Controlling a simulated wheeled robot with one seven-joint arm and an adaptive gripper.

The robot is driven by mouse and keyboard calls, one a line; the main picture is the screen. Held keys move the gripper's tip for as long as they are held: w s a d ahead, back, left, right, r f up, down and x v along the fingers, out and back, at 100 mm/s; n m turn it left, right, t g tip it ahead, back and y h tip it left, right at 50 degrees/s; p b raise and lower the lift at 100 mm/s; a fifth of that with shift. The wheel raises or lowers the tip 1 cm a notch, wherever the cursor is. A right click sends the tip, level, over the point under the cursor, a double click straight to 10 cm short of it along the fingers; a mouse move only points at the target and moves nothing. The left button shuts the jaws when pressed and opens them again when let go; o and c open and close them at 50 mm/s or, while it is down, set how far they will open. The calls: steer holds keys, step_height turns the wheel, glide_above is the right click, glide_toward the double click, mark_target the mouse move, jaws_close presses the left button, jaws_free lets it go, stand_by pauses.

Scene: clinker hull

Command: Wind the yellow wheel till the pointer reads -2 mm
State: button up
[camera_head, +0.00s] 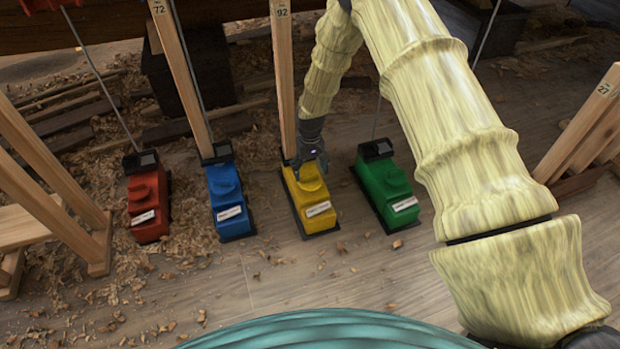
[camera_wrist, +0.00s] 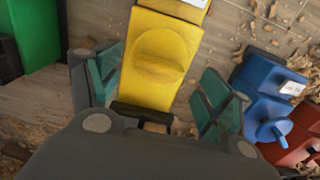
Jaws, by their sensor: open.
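The yellow unit (camera_head: 318,212) stands on the floor, third from the left in a row of coloured units. Its round yellow wheel (camera_wrist: 160,52), with a raised bar across it, shows between my fingers in the wrist view. My gripper (camera_head: 312,168) is above the back part of the yellow unit. In the wrist view my gripper (camera_wrist: 162,84) is open, with one green-padded finger on each side of the unit. I cannot tell whether a finger touches the wheel. No pointer or scale can be read; the unit's back end is hidden by my gripper.
The green unit (camera_head: 386,185) is close on the right and the blue unit (camera_head: 227,200) on the left, with the red unit (camera_head: 148,205) beyond. A wooden post marked 92 (camera_head: 284,70) rises behind the yellow unit. Wood shavings lie about; the floor in front is open.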

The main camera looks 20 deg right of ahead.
mark_target(310, 181)
steer(key=shift+f+b, duration=0.45)
steer(key=shift+f, duration=0.95)
steer(key=c, duration=1)
